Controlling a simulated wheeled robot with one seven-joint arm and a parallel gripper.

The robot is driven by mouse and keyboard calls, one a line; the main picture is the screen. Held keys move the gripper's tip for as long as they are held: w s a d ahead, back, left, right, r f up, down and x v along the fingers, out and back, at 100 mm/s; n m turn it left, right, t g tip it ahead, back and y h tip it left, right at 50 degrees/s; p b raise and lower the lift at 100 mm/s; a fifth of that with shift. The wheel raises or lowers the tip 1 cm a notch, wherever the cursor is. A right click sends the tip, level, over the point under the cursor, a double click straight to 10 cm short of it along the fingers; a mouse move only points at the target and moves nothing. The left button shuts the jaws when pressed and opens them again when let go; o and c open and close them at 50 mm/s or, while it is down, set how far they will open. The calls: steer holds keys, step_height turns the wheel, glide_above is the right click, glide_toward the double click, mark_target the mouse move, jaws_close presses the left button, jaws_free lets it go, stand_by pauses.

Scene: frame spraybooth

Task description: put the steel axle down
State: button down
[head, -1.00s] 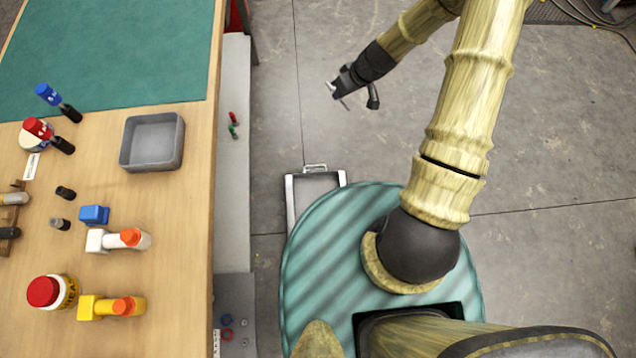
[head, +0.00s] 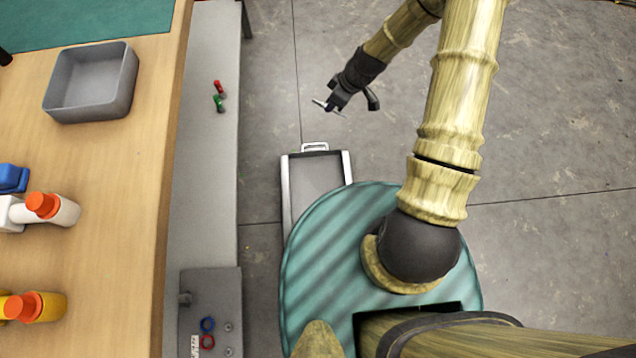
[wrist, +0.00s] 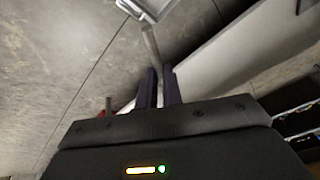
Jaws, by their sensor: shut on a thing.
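The steel axle is a thin grey rod (wrist: 151,45) in the wrist view, standing out from between the fingers of my gripper (wrist: 160,88). My gripper is shut on it. In the head view my gripper (head: 330,103) hangs out over the grey floor, to the right of the workbench, and only a short bright piece of the axle shows at its tip. The axle is held clear of the bench top. The part of it between the fingers is hidden.
The wooden workbench (head: 130,190) is at left, with a grey open tray (head: 85,112) that looks empty, spray bottles (head: 50,208) and a green mat (head: 90,18). A grey lower shelf (head: 205,180) holds small red and green items. A metal frame with a handle (head: 316,147) lies on the floor.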

steer(key=s+f+n+b, duration=0.1)
steer(key=f+n+b, duration=0.2)
steer(key=f+b, duration=0.9)
steer(key=s+f+n+g+b, duration=0.1)
steer(key=s+f+n+b, duration=0.1)
steer(key=f+b, duration=1)
step_height(320, 180, down, 6)
steer(key=shift+a+r+n+b, duration=0.2)
steer(key=shift+a+n+b, duration=0.2)
steer(key=shift+n, duration=0.3)
steer(key=shift+r, duration=0.15)
steer(key=w+d+r+m+t+h+p, duration=0.1)
steer(key=w+d+r+m+p, duration=0.1)
steer(key=r+m+p, duration=0.3)
steer(key=w+d+r+m+t+h+p, duration=0.1)
steer(key=w+d+r+m+t+p, duration=0.1)
steer(key=w+r+m+p, duration=0.3)
steer(key=w+d+r+m+t+h+p, duration=0.1)
steer(key=w+d+r+m+p, duration=0.2)
steer(key=r+m+p, duration=0.3)
step_height(320, 180, up, 5)
steer(key=shift+w+d+m+h, duration=0.15)
steer(key=shift+d+m+h, duration=0.2)
steer(key=shift+m, duration=0.55)
steer(key=shift+a, duration=0.15)
